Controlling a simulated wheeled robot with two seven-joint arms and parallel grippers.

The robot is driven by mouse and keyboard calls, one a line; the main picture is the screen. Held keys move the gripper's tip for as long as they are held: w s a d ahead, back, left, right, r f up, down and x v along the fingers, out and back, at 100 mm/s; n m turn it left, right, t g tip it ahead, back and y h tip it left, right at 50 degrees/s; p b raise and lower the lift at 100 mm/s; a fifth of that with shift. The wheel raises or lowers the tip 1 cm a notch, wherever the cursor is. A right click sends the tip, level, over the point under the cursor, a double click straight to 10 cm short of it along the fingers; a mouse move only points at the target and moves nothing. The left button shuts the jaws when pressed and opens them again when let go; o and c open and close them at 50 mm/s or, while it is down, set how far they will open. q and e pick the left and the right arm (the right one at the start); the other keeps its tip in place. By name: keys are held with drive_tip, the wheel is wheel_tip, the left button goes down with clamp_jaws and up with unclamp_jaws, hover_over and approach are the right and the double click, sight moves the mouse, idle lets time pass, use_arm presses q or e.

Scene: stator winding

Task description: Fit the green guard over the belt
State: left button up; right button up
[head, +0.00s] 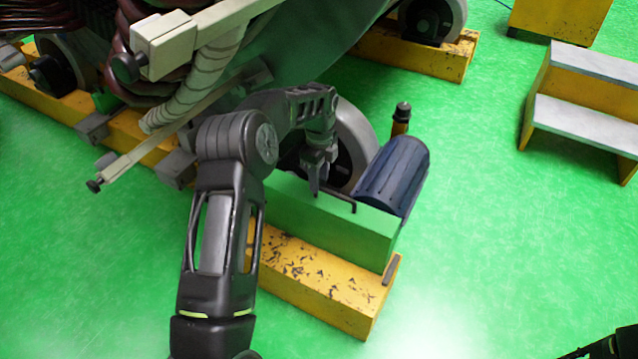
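The green guard (325,229) is a long box with a dark bar handle (341,199) on top. It sits at the yellow base beam, beside the blue ribbed motor (394,176). My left gripper (316,181) points down at the far-left end of the handle. I cannot tell whether its fingers are closed around the bar. The belt is not visible; the guard and my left arm cover that area. A dark part of my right arm (612,346) shows at the bottom right corner, cut off by the frame.
A grey roller wheel (356,135) stands behind the guard. The large stator drum (300,50) rests above, with a wrapped coil end and a pale arm at left. A yellow step stool (585,122) stands at right. Green floor is clear at right and lower left.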

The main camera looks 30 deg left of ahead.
use_arm(q)
wheel_tip(320, 180, up, 4)
drive_tip(key=shift+f+p, duration=0.1)
drive_tip(key=shift+p, duration=0.3)
idle(0.3)
